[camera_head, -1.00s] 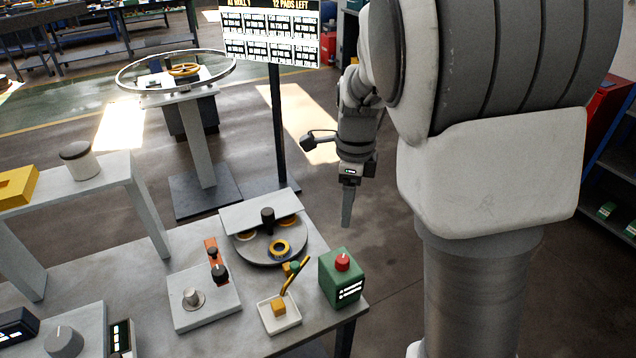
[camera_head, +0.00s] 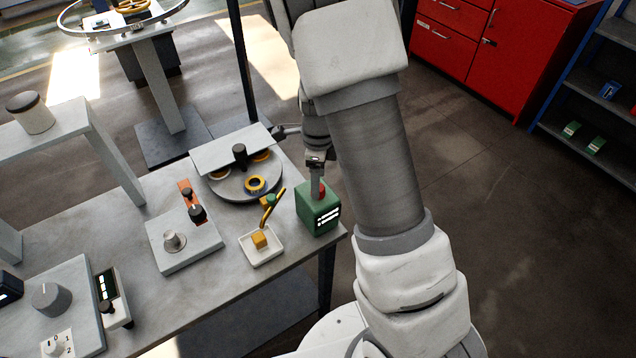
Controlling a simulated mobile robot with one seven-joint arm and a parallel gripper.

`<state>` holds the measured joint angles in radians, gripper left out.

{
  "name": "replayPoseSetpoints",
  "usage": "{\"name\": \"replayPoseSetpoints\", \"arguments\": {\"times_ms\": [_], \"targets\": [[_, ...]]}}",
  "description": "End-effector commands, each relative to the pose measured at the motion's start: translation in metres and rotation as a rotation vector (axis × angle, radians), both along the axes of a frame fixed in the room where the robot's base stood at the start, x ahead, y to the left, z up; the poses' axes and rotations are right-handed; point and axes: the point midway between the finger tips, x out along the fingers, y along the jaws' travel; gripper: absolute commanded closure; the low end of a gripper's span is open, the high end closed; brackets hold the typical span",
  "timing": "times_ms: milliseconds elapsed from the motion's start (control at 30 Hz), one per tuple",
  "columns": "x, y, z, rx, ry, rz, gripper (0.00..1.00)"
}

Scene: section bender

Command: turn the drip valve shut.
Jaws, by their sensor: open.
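I cannot tell for certain which part is the drip valve. Whether the fingers touch or straddle the knob is unclear.
A round grey roller plate (camera_head: 240,186) with yellow-rimmed rings stands left of the green box, under a dark post. A plate with knobs (camera_head: 185,245) and a grey control panel (camera_head: 52,308) lie further left. Open floor is to the right.

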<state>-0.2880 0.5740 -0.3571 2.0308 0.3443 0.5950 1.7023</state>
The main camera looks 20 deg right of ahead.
Motion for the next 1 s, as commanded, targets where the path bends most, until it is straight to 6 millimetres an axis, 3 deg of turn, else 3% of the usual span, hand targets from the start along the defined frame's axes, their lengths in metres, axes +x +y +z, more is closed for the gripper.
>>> {"name": "replayPoseSetpoints", "arguments": {"times_ms": [200,533,900,1000], "targets": [[0.0,0.0,-0.019,0.001,0.0,0.0,0.28],[0.0,0.0,-0.022,0.0,-0.001,0.001,0.29],[0.0,0.0,-0.021,0.0,-0.001,0.001,0.96],[0.0,0.0,-0.021,0.0,-0.001,0.001,1.0]]}}
